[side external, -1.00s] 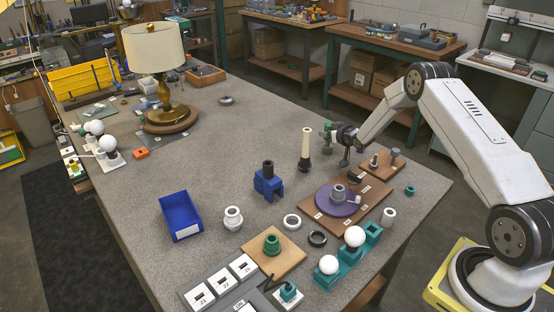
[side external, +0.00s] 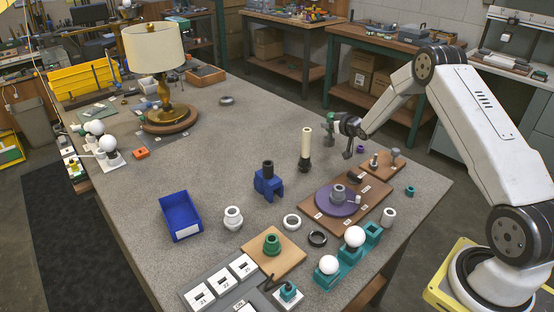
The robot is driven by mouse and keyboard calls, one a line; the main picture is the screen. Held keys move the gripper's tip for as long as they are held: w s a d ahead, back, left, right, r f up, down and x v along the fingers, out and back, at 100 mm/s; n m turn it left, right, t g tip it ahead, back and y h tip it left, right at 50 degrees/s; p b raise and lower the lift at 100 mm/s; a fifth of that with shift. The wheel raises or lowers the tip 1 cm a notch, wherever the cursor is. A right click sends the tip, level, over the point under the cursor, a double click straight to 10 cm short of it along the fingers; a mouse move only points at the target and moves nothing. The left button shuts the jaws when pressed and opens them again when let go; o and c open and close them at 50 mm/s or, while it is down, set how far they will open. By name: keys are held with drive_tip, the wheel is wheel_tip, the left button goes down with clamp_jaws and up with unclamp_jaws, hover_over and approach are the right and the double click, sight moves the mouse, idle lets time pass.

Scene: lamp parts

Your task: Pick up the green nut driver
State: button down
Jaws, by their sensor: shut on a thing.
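My gripper (side external: 341,134) is above the table, behind and to the right of the upright cream rod with a dark base. A small green piece (side external: 329,127) shows at the left end of my gripper. I take it to be part of the green nut driver, with my gripper shut on it. The rest of the driver is too small or hidden to make out. A dark part of my gripper hangs down on the right side.
The cream rod (side external: 306,143) stands close to my gripper. A brown board with a purple disc (side external: 327,204) and a smaller board with upright pegs (side external: 383,169) lie nearby. A purple ring (side external: 360,149) sits behind.

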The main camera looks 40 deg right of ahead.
sight(332, 115)
drive_tip(key=s+r, duration=0.1)
drive_tip(key=s+a+r, duration=0.1)
drive_tip(key=r, duration=0.1)
drive_tip(key=s+r, duration=0.2)
drive_tip(key=shift+a+r, duration=0.15)
drive_tip(key=shift+a, duration=0.15)
drive_tip(key=a+v, duration=0.1)
drive_tip(key=v, duration=0.8)
drive_tip(key=shift+a, duration=0.3)
